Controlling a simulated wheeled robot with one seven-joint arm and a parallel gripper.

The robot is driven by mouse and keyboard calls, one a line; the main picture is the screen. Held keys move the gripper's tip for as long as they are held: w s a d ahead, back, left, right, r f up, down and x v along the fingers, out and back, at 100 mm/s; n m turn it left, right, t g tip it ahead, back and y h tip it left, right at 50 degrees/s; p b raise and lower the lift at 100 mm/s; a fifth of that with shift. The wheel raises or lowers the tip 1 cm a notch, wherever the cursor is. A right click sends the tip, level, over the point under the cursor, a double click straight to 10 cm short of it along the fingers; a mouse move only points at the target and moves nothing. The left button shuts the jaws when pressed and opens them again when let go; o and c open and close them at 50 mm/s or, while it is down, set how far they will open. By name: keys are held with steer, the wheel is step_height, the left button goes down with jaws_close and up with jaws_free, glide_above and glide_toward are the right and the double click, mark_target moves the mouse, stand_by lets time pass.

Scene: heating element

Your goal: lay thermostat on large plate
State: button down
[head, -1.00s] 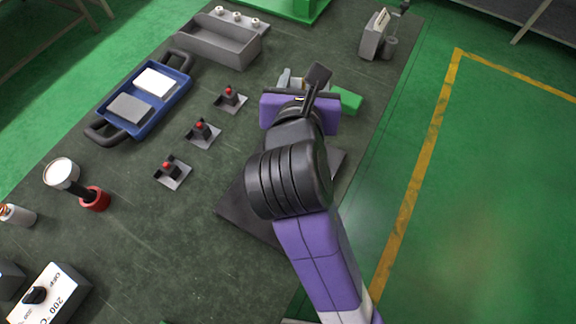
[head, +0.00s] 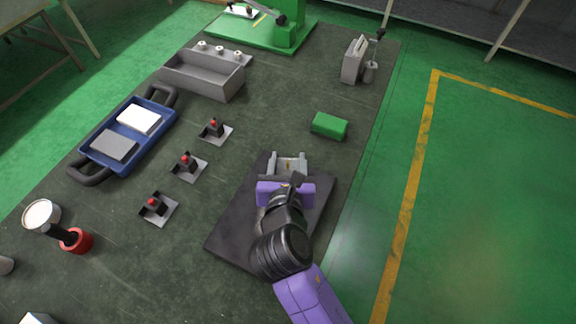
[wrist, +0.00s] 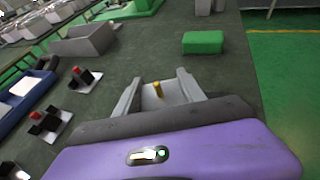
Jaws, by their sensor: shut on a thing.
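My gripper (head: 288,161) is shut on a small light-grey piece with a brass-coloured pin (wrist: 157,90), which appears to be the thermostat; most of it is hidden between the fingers. In the wrist view my gripper (wrist: 160,90) has its fingers on either side of this piece. The large plate (head: 232,226) is a dark, flat slab on the table, partly covered by my arm in the head view. My fingertips appear at the far edge of the plate in the head view. I cannot tell whether the piece touches anything.
A green block (head: 329,126) lies beyond the plate. Several red-topped black parts on small grey plates (head: 187,165) stand to the left. Behind them are a blue tray (head: 128,136) and a grey bin (head: 203,75). Bare table lies between the plate and the green block.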

step_height(320, 180, down, 2)
steer(key=shift+f, duration=0.15)
steer(key=c, duration=0.7)
jaws_free()
steer(key=v, duration=1.2)
steer(key=shift+a, duration=0.1)
